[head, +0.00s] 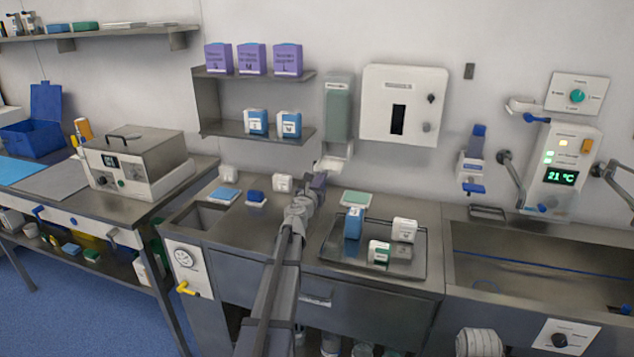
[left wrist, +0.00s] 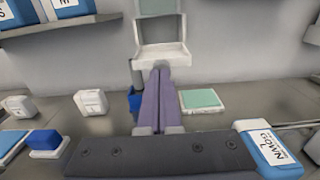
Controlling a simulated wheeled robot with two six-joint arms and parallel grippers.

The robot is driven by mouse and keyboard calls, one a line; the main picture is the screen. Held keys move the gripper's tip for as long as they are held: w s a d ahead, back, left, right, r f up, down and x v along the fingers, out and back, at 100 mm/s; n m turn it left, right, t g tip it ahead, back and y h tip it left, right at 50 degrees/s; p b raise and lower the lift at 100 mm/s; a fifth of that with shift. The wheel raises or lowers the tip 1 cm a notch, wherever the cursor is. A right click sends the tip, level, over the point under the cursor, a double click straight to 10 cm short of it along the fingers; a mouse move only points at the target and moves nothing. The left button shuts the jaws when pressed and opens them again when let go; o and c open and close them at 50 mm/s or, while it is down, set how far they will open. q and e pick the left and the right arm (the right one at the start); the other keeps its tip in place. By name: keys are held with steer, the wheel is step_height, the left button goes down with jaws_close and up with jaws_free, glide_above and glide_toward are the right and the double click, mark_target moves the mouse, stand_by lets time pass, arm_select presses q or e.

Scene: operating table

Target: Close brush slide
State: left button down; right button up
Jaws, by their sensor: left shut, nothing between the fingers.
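My left gripper (head: 318,182) reaches over the counter toward the wall, its fingers together with nothing between them. In the left wrist view, the fingers (left wrist: 160,92) point at a tall wall dispenser with a white tray-like bottom (left wrist: 162,54). The same dispenser (head: 338,112) shows in the head view, green-grey in front, just above and behind the gripper. I cannot tell for sure which part is the brush slide, or whether the fingers touch the dispenser. A small blue part (left wrist: 135,101) shows beside the fingers, partly hidden. My right gripper is out of view.
A tray (head: 330,256) with a blue carton and white boxes stands right of my left arm. A green-topped pad (head: 356,198) lies behind it. White boxes (head: 283,183) stand to the left. A shelf (head: 262,133) with blue-white boxes hangs left of the dispenser.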

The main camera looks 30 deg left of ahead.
mark_target(326, 166)
arm_select(q)
steer(key=x, duration=1)
steer(key=shift+d, duration=0.1)
steer(key=shift+s, duration=0.2)
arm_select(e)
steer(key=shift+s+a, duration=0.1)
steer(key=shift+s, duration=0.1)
arm_select(q)
steer(key=shift+s+a+r, duration=0.1)
steer(key=shift+s+a, duration=0.05)
steer(key=shift+a, duration=0.1)
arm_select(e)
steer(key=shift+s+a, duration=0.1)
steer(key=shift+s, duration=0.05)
